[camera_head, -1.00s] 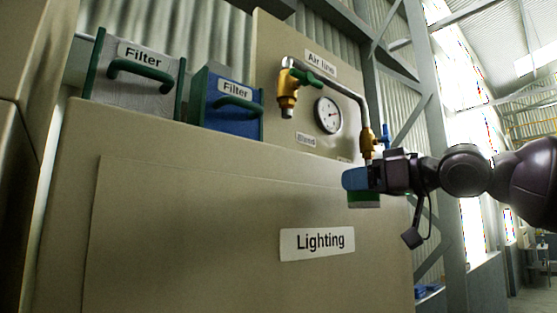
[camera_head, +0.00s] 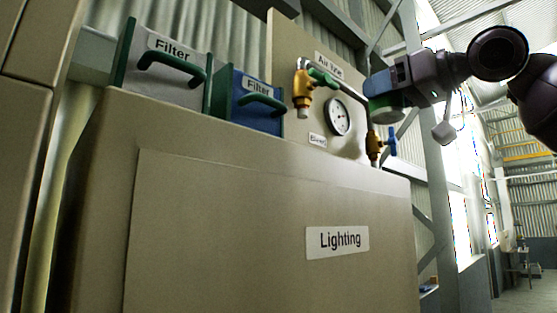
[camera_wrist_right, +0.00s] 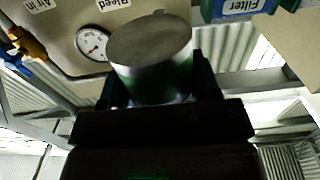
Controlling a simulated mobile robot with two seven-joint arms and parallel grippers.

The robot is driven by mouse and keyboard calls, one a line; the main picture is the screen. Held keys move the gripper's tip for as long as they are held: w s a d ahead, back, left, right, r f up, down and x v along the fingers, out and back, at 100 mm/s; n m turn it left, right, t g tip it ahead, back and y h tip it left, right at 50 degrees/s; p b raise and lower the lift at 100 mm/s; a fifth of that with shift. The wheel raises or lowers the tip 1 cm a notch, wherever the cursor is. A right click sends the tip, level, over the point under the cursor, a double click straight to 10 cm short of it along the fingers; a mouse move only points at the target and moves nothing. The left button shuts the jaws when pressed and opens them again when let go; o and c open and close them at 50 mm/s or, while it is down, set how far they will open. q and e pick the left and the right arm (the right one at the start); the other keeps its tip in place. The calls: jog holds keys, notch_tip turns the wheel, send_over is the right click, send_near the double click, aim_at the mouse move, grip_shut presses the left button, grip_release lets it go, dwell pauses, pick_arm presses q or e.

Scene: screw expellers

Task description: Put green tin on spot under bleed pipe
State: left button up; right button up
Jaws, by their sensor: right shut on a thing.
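The green tin (camera_head: 386,114) is held by my right gripper (camera_head: 379,92), which is shut on it in front of the right side of the air line panel. In the right wrist view the tin (camera_wrist_right: 152,58) sits between the fingers, its round grey end showing and its green side dark. The bleed pipe, a brass fitting with a green lever (camera_head: 302,92), hangs on the panel to the left of the tin. A label (camera_head: 317,140) below it is small and probably reads Bleed. The spot under the pipe is hidden behind the cabinet's top edge. My left gripper is not in view.
A round gauge (camera_head: 338,116) and a brass valve with a blue handle (camera_head: 376,145) are close to the held tin. Two filter boxes, one grey (camera_head: 170,80) and one blue (camera_head: 250,100), stand left. The Lighting cabinet (camera_head: 220,220) fills the front.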

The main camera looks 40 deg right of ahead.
jog(key=shift+s+r, duration=0.2)
jog(key=shift+s, duration=0.05)
jog(key=shift+w+d, duration=0.1)
jog(key=shift+w, duration=0.15)
jog(key=w+p, duration=0.2)
jog(key=w, duration=0.2)
jog(key=w+p, duration=0.3)
jog(key=w, duration=0.1)
jog(key=w+a+p, duration=0.1)
jog(key=w+p, duration=0.2)
jog(key=w, duration=0.1)
jog(key=shift+w+a+r, duration=0.1)
jog(key=shift+w+r, duration=0.2)
jog(key=w+p, duration=0.3)
jog(key=shift+w+a+f, duration=0.1)
jog(key=shift+w+a, duration=0.05)
jog(key=shift+w, duration=0.25)
jog(key=shift+w+f+p, duration=0.1)
jog(key=shift+w+p, duration=0.2)
jog(key=shift+w+f, duration=0.1)
jog(key=shift+f, duration=0.95)
jog(key=shift+f+b, duration=0.7)
jog(key=shift+b, duration=0.2)
jog(key=shift+f, duration=0.1)
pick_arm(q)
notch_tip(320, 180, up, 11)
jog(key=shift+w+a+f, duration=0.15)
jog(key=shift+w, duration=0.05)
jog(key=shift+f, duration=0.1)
